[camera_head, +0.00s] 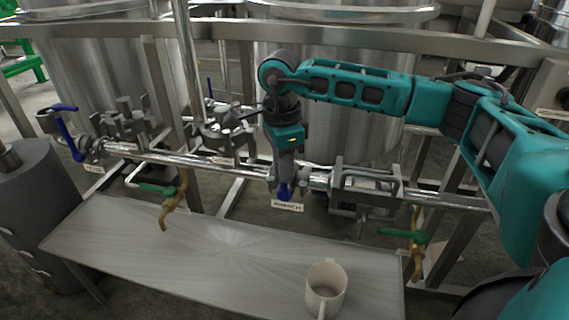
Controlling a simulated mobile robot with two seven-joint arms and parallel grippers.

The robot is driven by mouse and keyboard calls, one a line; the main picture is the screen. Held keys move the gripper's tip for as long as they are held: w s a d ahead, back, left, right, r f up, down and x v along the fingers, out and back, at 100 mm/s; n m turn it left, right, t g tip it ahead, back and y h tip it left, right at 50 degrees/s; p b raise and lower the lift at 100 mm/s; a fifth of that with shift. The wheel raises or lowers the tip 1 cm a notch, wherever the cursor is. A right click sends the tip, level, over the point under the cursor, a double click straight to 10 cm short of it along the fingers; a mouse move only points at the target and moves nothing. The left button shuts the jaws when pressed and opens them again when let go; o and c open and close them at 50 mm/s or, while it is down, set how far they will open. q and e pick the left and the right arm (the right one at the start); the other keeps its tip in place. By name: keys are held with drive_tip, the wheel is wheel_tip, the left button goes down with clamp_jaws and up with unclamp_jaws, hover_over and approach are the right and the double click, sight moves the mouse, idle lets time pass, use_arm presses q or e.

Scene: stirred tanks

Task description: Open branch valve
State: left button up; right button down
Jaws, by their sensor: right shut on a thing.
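My right arm reaches in from the right, and its gripper (286,180) points down at the horizontal steel pipe (205,163). It is shut on a blue valve handle (284,193), whose lower end shows just below the fingers. The rest of that handle and most of the valve body are hidden behind the gripper. A small white label (289,207) hangs just below it. Another blue valve handle (68,135) is at the far left end of the pipe, apart from my gripper. My left gripper is not in view.
Brass taps with green handles stand at left (173,203) and right (417,240). A steel table (190,250) lies in front, with a white mug (326,287) near its right end. Large steel tanks (345,115) and frame rails stand behind the pipe.

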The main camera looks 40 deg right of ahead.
use_arm(q)
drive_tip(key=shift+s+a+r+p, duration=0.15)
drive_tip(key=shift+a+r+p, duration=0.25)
drive_tip(key=shift+p, duration=0.5)
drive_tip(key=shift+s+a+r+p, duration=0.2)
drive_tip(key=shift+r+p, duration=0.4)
drive_tip(key=shift+p, duration=0.25)
use_arm(e)
drive_tip(key=shift+w+a+f+g+h, duration=0.25)
drive_tip(key=shift+w+a+g+h, duration=0.85)
drive_tip(key=shift+g, duration=0.4)
drive_tip(key=shift+d, duration=0.15)
drive_tip(key=c, duration=1.1)
unclamp_jaws()
use_arm(q)
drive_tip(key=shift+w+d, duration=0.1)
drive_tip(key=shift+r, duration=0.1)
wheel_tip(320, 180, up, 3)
drive_tip(key=p, duration=0.3)
use_arm(e)
drive_tip(key=v, duration=1.3)
